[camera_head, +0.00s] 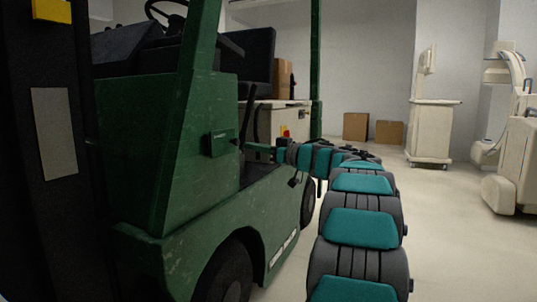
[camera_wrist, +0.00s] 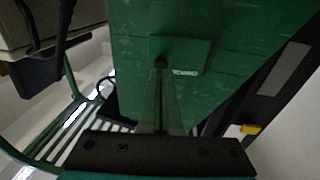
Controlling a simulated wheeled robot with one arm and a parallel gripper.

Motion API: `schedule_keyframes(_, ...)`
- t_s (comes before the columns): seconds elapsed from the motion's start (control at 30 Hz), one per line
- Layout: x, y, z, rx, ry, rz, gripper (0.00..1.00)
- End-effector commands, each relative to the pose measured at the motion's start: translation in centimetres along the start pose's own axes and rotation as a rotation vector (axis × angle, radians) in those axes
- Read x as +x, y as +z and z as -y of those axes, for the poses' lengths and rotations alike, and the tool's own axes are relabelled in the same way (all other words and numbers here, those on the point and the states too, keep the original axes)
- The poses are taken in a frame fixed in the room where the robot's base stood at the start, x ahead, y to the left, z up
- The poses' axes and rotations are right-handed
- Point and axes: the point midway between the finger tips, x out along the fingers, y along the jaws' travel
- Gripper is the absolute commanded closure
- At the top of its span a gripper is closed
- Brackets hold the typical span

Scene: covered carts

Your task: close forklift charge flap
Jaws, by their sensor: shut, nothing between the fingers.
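The green forklift (camera_head: 180,160) stands at the left in the head view. My gripper (camera_head: 240,145) is shut and empty. In the wrist view its fingertips (camera_wrist: 160,64) overlap the flap's left part; they are at or very near its face, and contact is unclear.
The forklift's front wheel (camera_head: 225,275) and seat area lie close to my arm. Two cardboard boxes (camera_head: 372,128) stand by the back wall. A white medical cart (camera_head: 432,130) and a larger white machine (camera_head: 512,150) stand at the right. The floor between is clear.

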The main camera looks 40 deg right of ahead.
Motion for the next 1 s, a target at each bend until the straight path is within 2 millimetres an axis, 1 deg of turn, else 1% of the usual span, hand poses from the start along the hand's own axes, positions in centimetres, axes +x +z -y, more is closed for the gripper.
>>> schedule_keyframes(0.03, 0.8, 0.2, 0.1, -0.003, -0.002, -0.001, 1.0)
schedule_keyframes(0.1, 1.5, 0.1, 0.0, -0.003, 0.0, 0.0, 1.0)
schedule_keyframes(0.3, 2.6, 0.0, 0.0, -0.002, 0.001, 0.0, 1.0)
schedule_keyframes(0.73, 2.8, -0.3, -0.1, 0.0, -0.004, 0.001, 1.0)
schedule_keyframes(1.0, 3.5, -0.7, -0.7, 0.007, -0.072, 0.004, 1.0)
